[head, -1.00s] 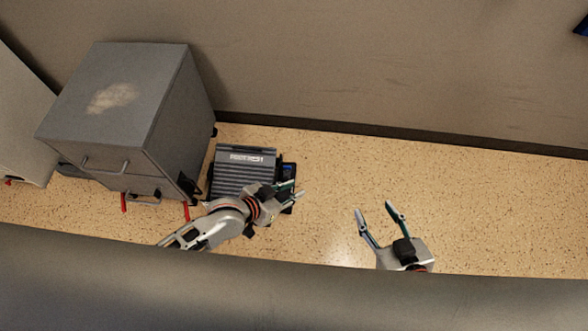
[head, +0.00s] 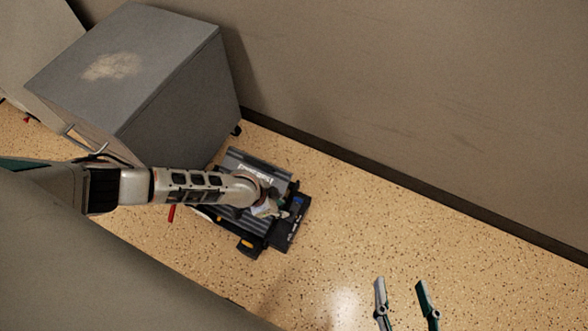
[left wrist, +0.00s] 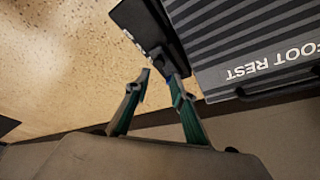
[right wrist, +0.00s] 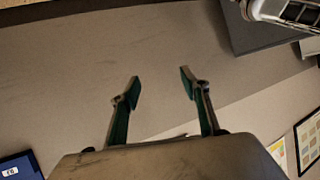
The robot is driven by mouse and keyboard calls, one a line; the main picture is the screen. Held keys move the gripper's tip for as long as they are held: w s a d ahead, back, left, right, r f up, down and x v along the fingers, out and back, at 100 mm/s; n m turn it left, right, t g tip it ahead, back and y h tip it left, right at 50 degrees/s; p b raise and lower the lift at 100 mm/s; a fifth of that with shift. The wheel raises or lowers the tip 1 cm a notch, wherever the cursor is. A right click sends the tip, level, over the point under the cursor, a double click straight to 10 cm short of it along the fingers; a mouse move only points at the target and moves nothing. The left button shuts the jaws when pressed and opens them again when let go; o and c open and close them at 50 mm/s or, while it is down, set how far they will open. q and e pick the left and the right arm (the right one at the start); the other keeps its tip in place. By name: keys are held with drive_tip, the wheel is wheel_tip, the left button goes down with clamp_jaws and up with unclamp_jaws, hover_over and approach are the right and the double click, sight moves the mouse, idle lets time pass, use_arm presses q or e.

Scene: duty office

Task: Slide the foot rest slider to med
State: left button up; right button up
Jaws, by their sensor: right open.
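The grey ribbed foot rest (head: 243,166) stands on the floor beside the cabinet, partly hidden by my left arm. A black side panel (head: 290,233) with blue marks is on its right side. My left gripper (head: 284,212) is over this panel. In the left wrist view, the left fingertips (left wrist: 158,76) are apart, close to the end of the black panel (left wrist: 148,24), with a small blue patch by the right finger.
A grey cabinet (head: 128,75) stands left of the foot rest. A wall (head: 420,110) runs along the back. A grey surface (head: 120,270) fills the lower left. The speckled floor (head: 370,220) right of the foot rest is clear.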

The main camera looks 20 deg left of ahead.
sight(291, 213)
use_arm(q)
drive_tip(key=b+x, duration=0.1)
drive_tip(key=x, duration=0.2)
drive_tip(key=s+b+x, duration=0.1)
drive_tip(key=x, duration=0.1)
drive_tip(key=shift+d+f+b, duration=0.1)
drive_tip(key=shift+f+b, duration=0.3)
drive_tip(key=shift+f, duration=0.15)
drive_tip(key=shift+w+d+f+b, duration=0.2)
drive_tip(key=shift+w+f+b, duration=0.1)
drive_tip(key=shift+w+f, duration=0.15)
drive_tip(key=shift+w, duration=0.25)
use_arm(e)
drive_tip(key=a+m, duration=0.1)
drive_tip(key=s+a+m, duration=0.1)
drive_tip(key=a, duration=0.1)
drive_tip(key=a+f+m+y, duration=0.1)
drive_tip(key=m, duration=0.1)
drive_tip(key=shift+s+a, duration=0.35)
